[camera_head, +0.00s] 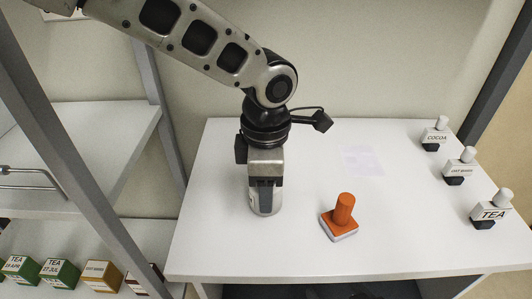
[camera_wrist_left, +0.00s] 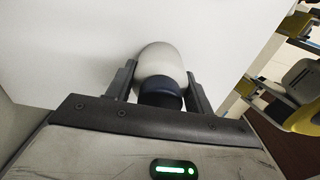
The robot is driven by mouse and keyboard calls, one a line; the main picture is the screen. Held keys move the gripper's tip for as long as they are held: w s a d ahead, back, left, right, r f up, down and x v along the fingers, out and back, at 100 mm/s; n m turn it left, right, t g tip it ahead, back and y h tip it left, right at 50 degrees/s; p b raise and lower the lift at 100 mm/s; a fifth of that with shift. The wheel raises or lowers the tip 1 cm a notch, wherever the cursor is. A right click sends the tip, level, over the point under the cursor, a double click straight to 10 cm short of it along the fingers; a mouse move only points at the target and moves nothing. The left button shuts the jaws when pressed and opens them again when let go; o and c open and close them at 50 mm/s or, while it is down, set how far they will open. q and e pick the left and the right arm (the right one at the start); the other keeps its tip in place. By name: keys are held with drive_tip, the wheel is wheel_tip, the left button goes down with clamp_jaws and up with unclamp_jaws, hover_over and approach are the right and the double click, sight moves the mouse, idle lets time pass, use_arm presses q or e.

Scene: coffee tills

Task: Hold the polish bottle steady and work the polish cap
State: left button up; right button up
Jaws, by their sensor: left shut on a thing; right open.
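The polish bottle (camera_wrist_left: 163,59) is a pale grey, rounded body with a dark navy polish cap (camera_wrist_left: 160,93) on it. In the left wrist view it sits between the two dark fingers of my left gripper (camera_wrist_left: 158,85), with the cap on the palm side. In the head view my left gripper (camera_head: 265,192) points straight down at the left part of the white table. The pale bottle (camera_head: 265,208) shows below the fingers, seemingly upright on the tabletop. My left gripper is shut on it. The cap is hidden in the head view. My right gripper is not in view.
An orange stamp-like block with an upright handle (camera_head: 343,210) stands right of my gripper on the white table (camera_head: 300,255). Labelled stamps for cocoa (camera_head: 435,135), another word (camera_head: 459,168) and tea (camera_head: 491,211) line the right edge. Tea boxes (camera_head: 60,271) sit on a low left shelf.

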use_arm(q)
drive_tip(key=o, duration=1.4)
drive_tip(key=shift+c, duration=0.2)
wheel_tip(320, 180, up, 8)
drive_tip(key=shift+f, duration=0.1)
drive_tip(key=s+d+r+m+t+h, duration=0.2)
drive_tip(key=d+r+m, duration=0.4)
drive_tip(key=d, duration=0.5)
drive_tip(key=s+d+r+m+t+h, duration=0.2)
drive_tip(key=d+r+m+h, duration=0.4)
drive_tip(key=d+r, duration=0.3)
drive_tip(key=shift+d+r+m+t+h, duration=0.4)
drive_tip(key=shift+d+t+h, duration=0.45)
drive_tip(key=shift+d, duration=0.85)
drive_tip(key=shift+f, duration=0.1)
